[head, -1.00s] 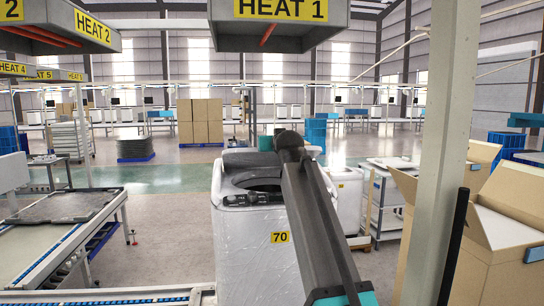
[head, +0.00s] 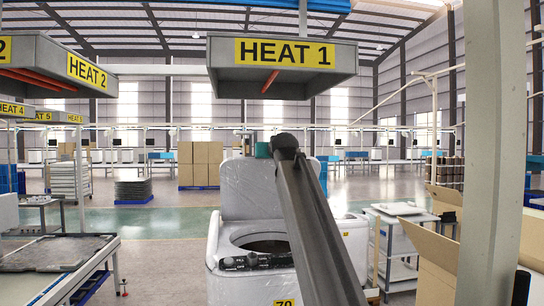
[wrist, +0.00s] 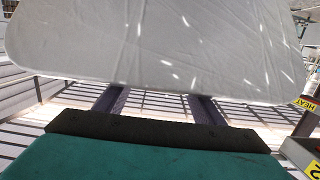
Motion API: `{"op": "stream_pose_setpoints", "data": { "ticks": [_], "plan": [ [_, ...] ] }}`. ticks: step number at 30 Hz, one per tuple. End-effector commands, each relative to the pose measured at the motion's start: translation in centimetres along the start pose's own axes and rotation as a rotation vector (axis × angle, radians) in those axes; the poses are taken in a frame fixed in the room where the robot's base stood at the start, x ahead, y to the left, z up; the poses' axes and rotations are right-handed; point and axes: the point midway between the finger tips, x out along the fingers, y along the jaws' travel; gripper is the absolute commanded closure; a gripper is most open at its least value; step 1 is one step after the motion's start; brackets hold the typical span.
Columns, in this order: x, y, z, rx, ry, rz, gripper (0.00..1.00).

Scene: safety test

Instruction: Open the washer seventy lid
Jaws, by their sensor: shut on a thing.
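The washer (head: 240,270) is a white, plastic-wrapped top-loader with a yellow 70 label at the bottom of the head view. Its lid (head: 245,196) stands raised at the back, and the dark round tub opening shows. In the wrist view the pale lid (wrist: 150,45) fills the top, its edge across my fingers. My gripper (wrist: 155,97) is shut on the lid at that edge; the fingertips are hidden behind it. In the head view my arm crosses in front of the washer's right side, and my fingers cannot be made out.
A HEAT 1 hood (head: 283,75) hangs overhead. A pale post (head: 491,160) and open cardboard boxes (head: 435,255) stand at the right. A conveyor table (head: 60,255) is at the left. Green-and-grey floor behind the washer is mostly clear.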

Motion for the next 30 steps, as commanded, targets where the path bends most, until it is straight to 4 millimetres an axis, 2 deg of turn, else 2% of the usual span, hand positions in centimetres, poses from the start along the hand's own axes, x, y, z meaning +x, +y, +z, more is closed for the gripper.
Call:
{"op": "stream_pose_setpoints", "data": {
  "ticks": [1, 2, 16, 30],
  "plan": [
    [0.7, -0.2, 0.2, 0.000, -0.010, 0.000, 0.82],
    [0.8, -0.3, 0.2, 0.000, -0.010, -0.002, 1.00],
    [0.4, -1.9, 0.2, -0.004, -0.007, -0.015, 0.20],
    [-0.2, -1.9, 0.3, -0.005, -0.006, -0.016, 0.19]
  ]
}}
